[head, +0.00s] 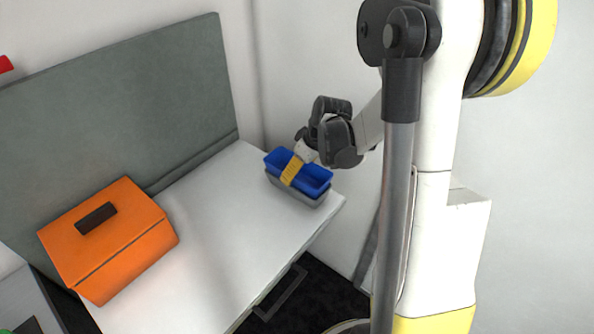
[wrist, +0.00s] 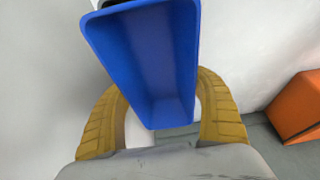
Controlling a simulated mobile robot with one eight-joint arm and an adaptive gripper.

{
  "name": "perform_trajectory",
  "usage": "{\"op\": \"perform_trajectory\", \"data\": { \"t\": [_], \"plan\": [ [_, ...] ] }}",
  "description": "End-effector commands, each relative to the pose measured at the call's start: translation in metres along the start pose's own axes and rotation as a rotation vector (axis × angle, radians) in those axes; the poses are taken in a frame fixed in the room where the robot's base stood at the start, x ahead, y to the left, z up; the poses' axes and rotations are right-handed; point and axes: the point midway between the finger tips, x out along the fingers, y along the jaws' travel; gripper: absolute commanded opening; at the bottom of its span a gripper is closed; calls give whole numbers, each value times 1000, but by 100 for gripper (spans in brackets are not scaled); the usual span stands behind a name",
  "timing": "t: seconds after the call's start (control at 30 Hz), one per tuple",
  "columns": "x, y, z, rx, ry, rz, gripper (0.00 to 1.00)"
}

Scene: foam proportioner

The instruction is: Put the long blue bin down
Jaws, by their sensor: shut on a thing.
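The long blue bin (head: 315,178) is at the far right end of the white worktop, upright and empty as far as I see. It sits in or just over a grey bin (head: 296,194); I cannot tell whether the two touch. My gripper (head: 291,169) has its yellow fingers shut on the blue bin near its middle. In the wrist view the blue bin (wrist: 150,55) fills the space between the two yellow fingers, its open inside facing the camera. The grey bin is mostly hidden under the blue one.
An orange box (head: 125,240) with a dark handle stands on the left of the white worktop (head: 215,220); it also shows in the wrist view (wrist: 297,108). A grey-green panel (head: 130,95) rises behind. The worktop between the box and the bins is clear.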

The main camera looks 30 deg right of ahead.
Motion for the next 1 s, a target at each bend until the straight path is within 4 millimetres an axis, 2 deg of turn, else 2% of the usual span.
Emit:
{"op": "perform_trajectory", "data": {
  "t": [0.23, 0.27, 0.33, 0.37, 0.63, 0.77, 0.87, 1.0],
  "plan": [
    [5, 0, 2, 0, 0, 0, 31],
    [5, 0, 2, 0, 0, 0, 72],
    [5, 0, 2, 0, 0, 0, 93],
    [5, 0, 2, 0, 0, 0, 96],
    [4, 0, 2, 0, 0, 0, 96],
    [-3, 0, -1, 0, 0, 0, 96],
    [-18, 0, -4, 1, 0, 0, 96],
    [-53, 0, -4, 1, 0, 1, 96]
  ]
}}
